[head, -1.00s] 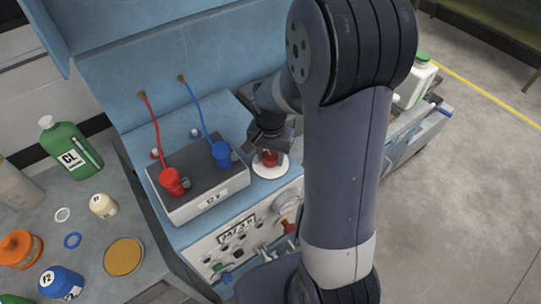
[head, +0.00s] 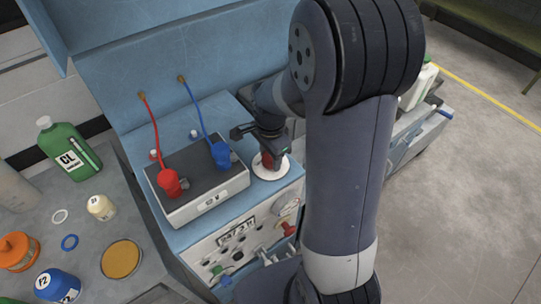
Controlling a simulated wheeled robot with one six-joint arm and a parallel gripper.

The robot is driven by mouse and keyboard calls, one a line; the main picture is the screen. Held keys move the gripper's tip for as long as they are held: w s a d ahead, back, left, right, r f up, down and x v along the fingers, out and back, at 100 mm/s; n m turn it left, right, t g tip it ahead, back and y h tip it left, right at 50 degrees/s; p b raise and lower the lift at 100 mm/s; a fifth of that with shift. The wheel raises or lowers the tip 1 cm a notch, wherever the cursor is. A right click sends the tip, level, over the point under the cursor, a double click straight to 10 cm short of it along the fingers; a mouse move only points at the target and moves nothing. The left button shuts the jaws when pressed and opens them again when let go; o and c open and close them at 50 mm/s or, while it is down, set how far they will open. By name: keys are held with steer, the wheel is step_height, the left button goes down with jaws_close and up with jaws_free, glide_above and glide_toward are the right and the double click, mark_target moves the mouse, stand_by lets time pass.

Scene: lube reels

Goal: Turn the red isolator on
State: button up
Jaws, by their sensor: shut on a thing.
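The red isolator (head: 266,160) is a small red knob on a round white plate (head: 270,174), on the blue machine's top to the right of the battery. My gripper (head: 270,156) points down over it, shut on the red knob. The dark jaws hide much of the knob, so its exact angle is hard to read.
The grey battery (head: 205,198) with a red clamp (head: 170,182) and a blue clamp (head: 221,154) stands just left of my gripper. A front panel (head: 240,240) carries a display, a gauge and small levers. Bottles stand on the grey bench (head: 90,235) at left.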

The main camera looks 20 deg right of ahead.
stand_by(0.4)
steer(key=o, duration=1)
step_height(320, 180, up, 11)
steer(key=shift+f, duration=0.1)
step_height(320, 180, down, 11)
steer(key=shift+r, duration=0.1)
stand_by(0.5)
